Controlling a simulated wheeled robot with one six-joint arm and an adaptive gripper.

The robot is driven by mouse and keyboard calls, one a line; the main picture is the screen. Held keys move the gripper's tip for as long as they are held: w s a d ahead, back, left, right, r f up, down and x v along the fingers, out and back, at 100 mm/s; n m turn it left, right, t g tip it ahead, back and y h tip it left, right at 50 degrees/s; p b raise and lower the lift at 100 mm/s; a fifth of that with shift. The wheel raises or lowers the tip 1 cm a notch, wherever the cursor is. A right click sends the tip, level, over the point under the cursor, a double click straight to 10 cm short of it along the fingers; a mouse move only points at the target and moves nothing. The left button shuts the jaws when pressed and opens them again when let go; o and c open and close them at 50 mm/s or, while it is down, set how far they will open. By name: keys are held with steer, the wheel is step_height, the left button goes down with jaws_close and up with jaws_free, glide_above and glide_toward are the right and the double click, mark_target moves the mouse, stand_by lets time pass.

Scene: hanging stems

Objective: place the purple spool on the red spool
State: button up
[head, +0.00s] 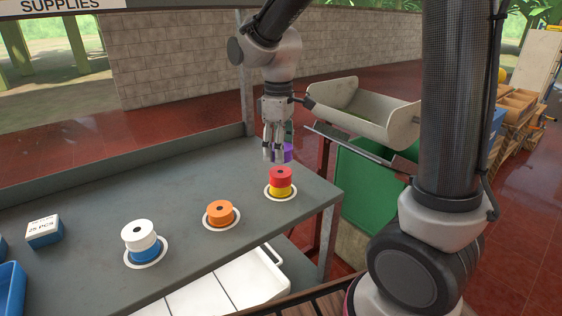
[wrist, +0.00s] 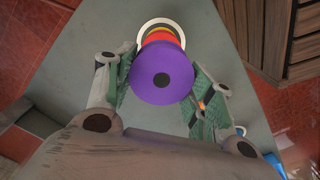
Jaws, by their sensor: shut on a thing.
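My gripper (head: 276,152) is shut on the purple spool (head: 285,153), which is partly hidden by the fingers in the head view. In the wrist view the purple spool (wrist: 162,76) sits between the two finger pads of my gripper (wrist: 163,92). The red spool (head: 280,174) rests on a yellow spool (head: 280,189) inside a white ring on the grey table. In the wrist view the red spool (wrist: 160,36) shows just beyond the purple one, partly covered by it. I cannot tell the exact gap between them.
An orange spool (head: 220,213) and a white spool (head: 139,234) on a blue spool (head: 146,253) stand in other rings to the left. A labelled box (head: 44,232) and a blue bin (head: 11,289) are at the far left. The table's back middle is clear.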

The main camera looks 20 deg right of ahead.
mark_target(278, 171)
steer(key=shift+f, duration=2)
steer(key=shift+f, duration=0.1)
steer(key=o, duration=1)
steer(key=shift+o, duration=0.2)
step_height(278, 171, up, 12)
steer(key=shift+r, duration=0.15)
steer(key=s+d+m+t, duration=0.4)
steer(key=s+d+m, duration=0.6)
steer(key=s+d, duration=0.5)
steer(key=s, duration=0.4)
steer(key=shift+s+r, duration=0.15)
steer(key=shift+s, duration=0.05)
steer(key=shift+d, duration=0.1)
